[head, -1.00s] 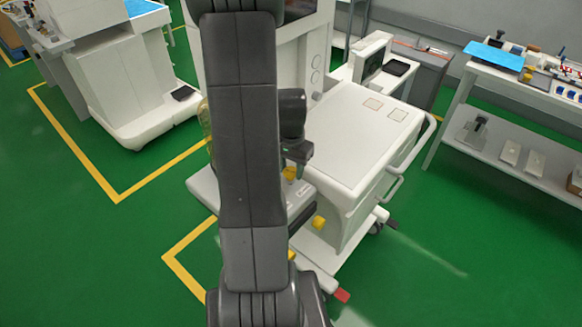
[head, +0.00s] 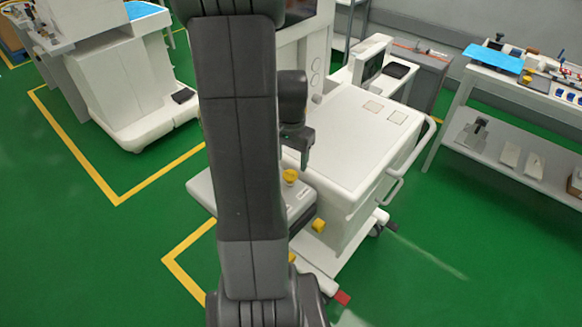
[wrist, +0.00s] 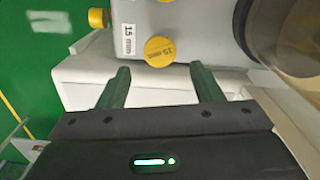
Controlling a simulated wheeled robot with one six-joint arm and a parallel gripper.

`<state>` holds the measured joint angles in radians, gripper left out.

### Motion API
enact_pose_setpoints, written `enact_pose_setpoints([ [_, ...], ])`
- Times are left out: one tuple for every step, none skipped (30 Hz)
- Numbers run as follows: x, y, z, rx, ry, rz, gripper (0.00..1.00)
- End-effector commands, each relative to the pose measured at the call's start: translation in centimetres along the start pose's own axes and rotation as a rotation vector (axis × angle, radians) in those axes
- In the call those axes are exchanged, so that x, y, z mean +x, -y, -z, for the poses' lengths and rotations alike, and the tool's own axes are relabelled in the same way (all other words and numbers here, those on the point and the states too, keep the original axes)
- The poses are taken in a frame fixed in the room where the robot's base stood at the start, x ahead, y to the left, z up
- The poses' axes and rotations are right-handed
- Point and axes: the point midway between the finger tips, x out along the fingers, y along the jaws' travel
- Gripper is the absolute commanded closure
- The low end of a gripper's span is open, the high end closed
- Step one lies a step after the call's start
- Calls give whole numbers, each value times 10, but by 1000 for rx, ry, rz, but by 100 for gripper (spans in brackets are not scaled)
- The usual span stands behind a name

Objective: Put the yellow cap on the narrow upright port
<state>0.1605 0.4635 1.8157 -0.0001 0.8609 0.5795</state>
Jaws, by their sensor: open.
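In the head view my gripper (head: 299,150) is above the cap, with a visible gap.
Another yellow piece (wrist: 97,18) is on the block's side; it shows in the head view (head: 318,225). A clear dome (wrist: 290,35) stands close on the right in the wrist view. The white cart top (head: 360,135) lies right of my gripper, mostly clear.

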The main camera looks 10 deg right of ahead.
Motion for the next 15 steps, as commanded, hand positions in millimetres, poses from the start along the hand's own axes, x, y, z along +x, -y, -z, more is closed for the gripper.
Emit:
enact_pose_setpoints([
  [-12,0,0,0,-5,3,40],
  [-18,0,1,0,-4,3,40],
  [-27,0,1,0,-5,3,40],
  [-33,0,1,0,-4,3,40],
  [-38,0,0,0,-3,2,40],
  [-45,0,0,0,-3,2,40],
  [-49,0,0,0,-3,2,40],
  [-53,0,0,0,-3,2,40],
  [-58,0,0,0,-2,1,40],
  [-61,0,0,0,-2,1,40],
  [-63,0,0,0,-1,1,40],
  [-65,0,0,0,0,0,40],
  [-67,0,0,0,0,0,40],
  [-68,0,0,0,0,0,40],
  [-68,0,0,0,0,0,40],
])
